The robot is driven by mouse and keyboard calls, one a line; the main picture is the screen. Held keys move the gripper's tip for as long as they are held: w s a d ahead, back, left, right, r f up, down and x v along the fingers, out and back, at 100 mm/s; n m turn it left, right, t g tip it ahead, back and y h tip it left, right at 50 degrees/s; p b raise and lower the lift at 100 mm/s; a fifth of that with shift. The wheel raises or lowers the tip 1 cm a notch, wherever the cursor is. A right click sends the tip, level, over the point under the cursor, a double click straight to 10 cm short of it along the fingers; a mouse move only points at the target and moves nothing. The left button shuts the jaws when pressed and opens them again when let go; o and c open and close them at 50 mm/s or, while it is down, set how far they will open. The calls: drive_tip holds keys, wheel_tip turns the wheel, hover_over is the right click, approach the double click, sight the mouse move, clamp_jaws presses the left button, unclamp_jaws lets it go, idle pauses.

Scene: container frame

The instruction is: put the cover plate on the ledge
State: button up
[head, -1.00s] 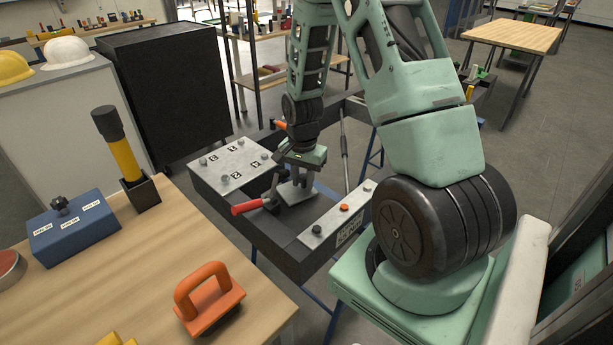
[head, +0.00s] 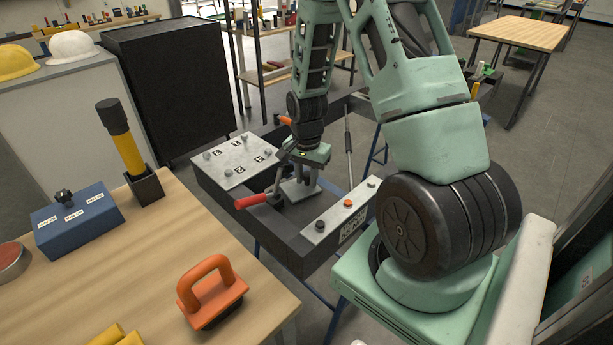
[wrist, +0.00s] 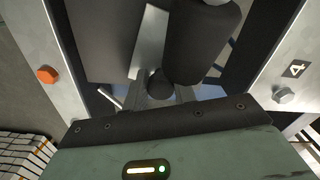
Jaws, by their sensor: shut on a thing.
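My gripper (head: 303,172) is low inside the dark container frame (head: 292,254), pointing down. It is shut on what looks like the cover plate, a light grey plate (head: 298,192) just under the fingers. The fingers hide part of it. In the wrist view a pale strip (wrist: 149,42) shows between dark parts near the fingers. I cannot tell whether the plate touches the ledge below. A red-handled lever (head: 252,201) is close on its left. A numbered bolted plate (head: 229,171) tops the frame's left side.
A strip (head: 331,219) with an orange button and dark knobs lines the frame's right side. The wooden bench (head: 110,270) at front left holds an orange-handled tool (head: 211,288), a blue box (head: 75,222) and a yellow-handled tool (head: 127,150) in a holder.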

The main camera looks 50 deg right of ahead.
drive_tip(key=shift+f, duration=0.2)
drive_tip(key=o, duration=1)
drive_tip(key=shift+c, duration=0.2)
wheel_tip(320, 180, up, 18)
drive_tip(key=shift+f, duration=0.25)
